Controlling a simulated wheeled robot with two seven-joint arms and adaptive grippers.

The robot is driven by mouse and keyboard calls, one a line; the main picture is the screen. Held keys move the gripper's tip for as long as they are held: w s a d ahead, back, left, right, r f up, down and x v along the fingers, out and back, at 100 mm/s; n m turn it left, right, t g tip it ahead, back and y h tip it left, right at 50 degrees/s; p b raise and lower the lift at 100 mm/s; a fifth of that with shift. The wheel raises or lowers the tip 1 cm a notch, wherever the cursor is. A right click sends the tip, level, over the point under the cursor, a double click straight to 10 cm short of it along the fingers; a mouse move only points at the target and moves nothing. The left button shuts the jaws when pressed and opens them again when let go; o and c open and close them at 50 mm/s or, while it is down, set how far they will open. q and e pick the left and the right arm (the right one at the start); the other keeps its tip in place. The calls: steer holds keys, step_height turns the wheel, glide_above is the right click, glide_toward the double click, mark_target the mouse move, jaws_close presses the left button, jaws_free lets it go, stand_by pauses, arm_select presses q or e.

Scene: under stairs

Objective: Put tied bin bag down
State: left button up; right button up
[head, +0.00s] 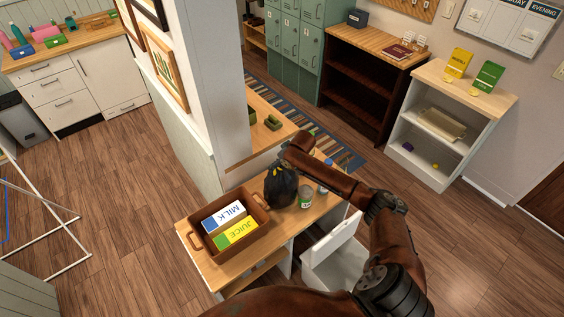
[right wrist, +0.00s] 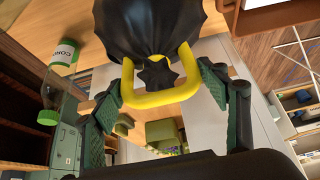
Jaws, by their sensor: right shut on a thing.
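My left gripper is not in view.
A brown crate (head: 197,243) with milk and juice cartons stands left of the bag.

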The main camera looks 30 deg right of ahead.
steer(key=o, duration=2)
